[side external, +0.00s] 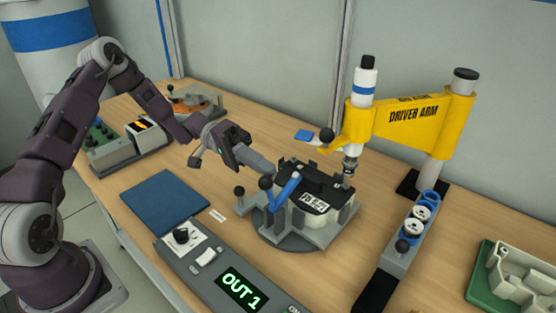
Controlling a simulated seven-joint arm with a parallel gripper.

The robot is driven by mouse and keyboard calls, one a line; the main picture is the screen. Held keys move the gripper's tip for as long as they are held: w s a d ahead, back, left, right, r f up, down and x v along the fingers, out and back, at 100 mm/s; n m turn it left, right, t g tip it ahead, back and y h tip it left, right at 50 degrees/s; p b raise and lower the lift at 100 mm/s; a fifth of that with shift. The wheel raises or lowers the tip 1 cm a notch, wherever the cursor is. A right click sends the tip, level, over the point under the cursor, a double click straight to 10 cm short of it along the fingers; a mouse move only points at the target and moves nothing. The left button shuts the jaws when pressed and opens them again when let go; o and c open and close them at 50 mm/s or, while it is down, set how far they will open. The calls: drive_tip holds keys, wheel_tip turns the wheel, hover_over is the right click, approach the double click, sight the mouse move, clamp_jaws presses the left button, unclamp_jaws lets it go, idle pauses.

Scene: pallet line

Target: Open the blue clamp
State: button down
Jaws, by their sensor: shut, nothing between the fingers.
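The blue clamp (285,193) is a blue lever on the near left side of a grey fixture (305,239). A black and white part (318,197) with a printed label sits in the fixture. My gripper (272,167) is shut and empty, just behind and above the clamp, pointing right toward the black part. I cannot tell whether its fingertips touch the clamp or the part.
A yellow driver arm (423,118) stands behind the fixture, its tool (350,165) close to the part. A control box (205,262) reading "OUT 1" lies in front. A blue mat (165,201) lies left. A holder with rollers (396,265) and a green tray (480,287) are right.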

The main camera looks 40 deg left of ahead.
drive_tip(key=s+f+m, duration=0.3)
drive_tip(key=s+f, duration=0.2)
drive_tip(key=s, duration=0.4)
drive_tip(key=shift+s+f+m, duration=0.15)
drive_tip(key=shift+f+m, duration=0.2)
drive_tip(key=shift+m, duration=0.05)
drive_tip(key=shift+s+f, duration=0.1)
drive_tip(key=shift+f, duration=0.1)
idle(0.5)
